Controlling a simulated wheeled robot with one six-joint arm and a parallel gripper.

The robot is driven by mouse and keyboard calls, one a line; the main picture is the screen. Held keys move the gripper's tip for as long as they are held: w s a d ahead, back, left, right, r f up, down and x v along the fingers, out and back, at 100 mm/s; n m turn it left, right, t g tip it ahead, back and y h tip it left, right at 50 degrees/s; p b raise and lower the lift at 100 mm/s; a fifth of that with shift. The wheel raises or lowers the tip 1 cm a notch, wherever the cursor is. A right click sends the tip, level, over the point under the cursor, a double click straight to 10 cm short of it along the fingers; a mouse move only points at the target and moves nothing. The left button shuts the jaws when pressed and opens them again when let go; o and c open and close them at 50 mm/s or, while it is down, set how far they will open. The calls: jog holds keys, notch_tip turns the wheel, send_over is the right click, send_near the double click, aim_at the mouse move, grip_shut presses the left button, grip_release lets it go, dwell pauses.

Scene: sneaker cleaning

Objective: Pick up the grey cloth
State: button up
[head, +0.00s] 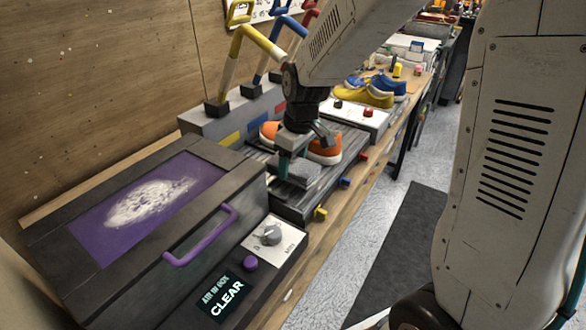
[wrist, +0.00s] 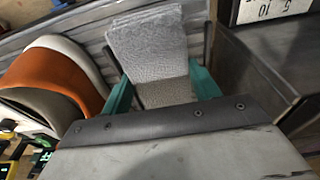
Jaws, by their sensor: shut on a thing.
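The grey cloth (wrist: 147,42) is a folded, textured pad between the two teal fingers of my gripper (wrist: 163,82) in the wrist view. The fingers are shut on it. In the head view the cloth (head: 303,174) shows under my gripper (head: 293,164), low over the dark slatted tray. I cannot tell whether the cloth still touches the tray. The arm's wrist hides part of the area behind it.
Orange sneakers (head: 324,152) stand on the slatted tray (head: 305,205) close behind my gripper. A dark box with a purple window and purple handle (head: 200,236) stands at the front left. Yellow, blue and red levers rise behind. Yellow and blue shoes (head: 366,94) stand further back.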

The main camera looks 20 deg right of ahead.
jog(key=s+a+r, duration=0.2)
jog(key=s+a, duration=0.1)
jog(key=s, duration=1.2)
jog(key=shift+s, duration=0.4)
jog(key=shift+r, duration=0.1)
jog(key=shift+o, duration=1)
